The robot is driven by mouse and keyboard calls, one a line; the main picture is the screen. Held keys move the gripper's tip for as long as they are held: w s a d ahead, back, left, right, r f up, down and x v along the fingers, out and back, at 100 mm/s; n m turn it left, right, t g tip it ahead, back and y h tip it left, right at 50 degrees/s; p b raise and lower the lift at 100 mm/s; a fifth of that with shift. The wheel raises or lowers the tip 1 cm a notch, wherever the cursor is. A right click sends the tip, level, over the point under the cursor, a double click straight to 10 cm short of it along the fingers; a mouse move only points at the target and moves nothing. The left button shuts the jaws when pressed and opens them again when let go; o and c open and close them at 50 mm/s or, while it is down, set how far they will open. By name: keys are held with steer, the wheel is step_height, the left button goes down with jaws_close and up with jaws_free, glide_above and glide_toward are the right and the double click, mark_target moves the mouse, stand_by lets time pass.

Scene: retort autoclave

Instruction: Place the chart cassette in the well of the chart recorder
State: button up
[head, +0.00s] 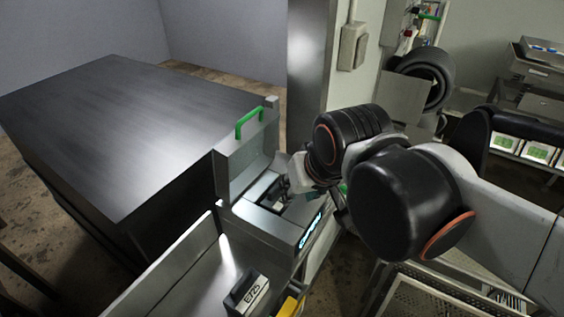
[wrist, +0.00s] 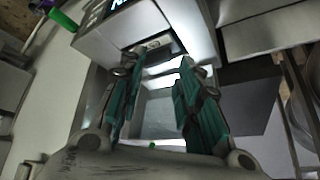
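The chart recorder (head: 262,222) is a grey metal box with its lid (head: 240,150) raised, a green handle on top and a lit display on its front. Its well (head: 290,206) is partly hidden by my gripper. My gripper (head: 277,188) is over the recorder. In the wrist view its two teal-padded fingers (wrist: 158,70) stand apart, with nothing seen held between them; the recorder's bright interior (wrist: 165,68) shows beyond. A dark block with a pale label reading E725 (head: 254,293) sits in front of the recorder; I cannot tell whether it is the chart cassette.
A large dark metal-topped table (head: 130,120) stands to the left. A yellow object (head: 290,306) lies beside the labelled block. A grey cabinet edge (head: 318,80) rises behind the recorder. A perforated rack (head: 420,290) is at lower right.

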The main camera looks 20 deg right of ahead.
steer(key=shift+s+f+n+t, duration=0.5)
steer(key=shift+s+f+n, duration=0.05)
steer(key=shift+s+n, duration=0.25)
stand_by(0.7)
